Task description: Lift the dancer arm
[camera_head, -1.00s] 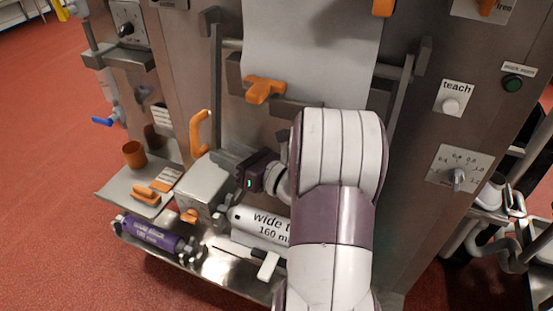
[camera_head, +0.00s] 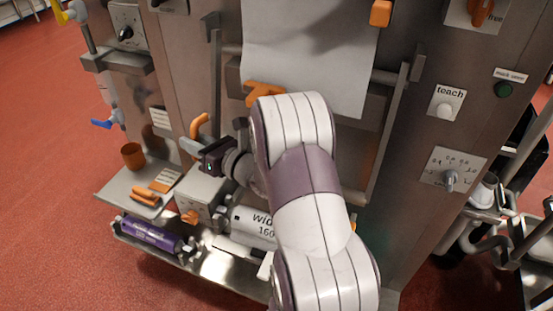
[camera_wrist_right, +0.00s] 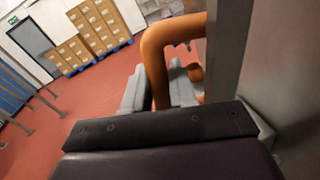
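An orange U-shaped handle (camera_head: 199,126) stands on the machine front, left of the film web; it also shows large in the right wrist view (camera_wrist_right: 158,58). My right gripper (camera_head: 187,145) is at this handle, which is partly hidden behind it. In the wrist view the handle's upright runs between the two grey fingers; whether they press on it I cannot tell. Grey side bars (camera_head: 392,125) flank the white film, and one could be the dancer arm; no label shows. My left gripper is not in view.
An orange knob-like part (camera_head: 264,92) sits at the film's lower left. A teach button panel (camera_head: 446,103) is at right.

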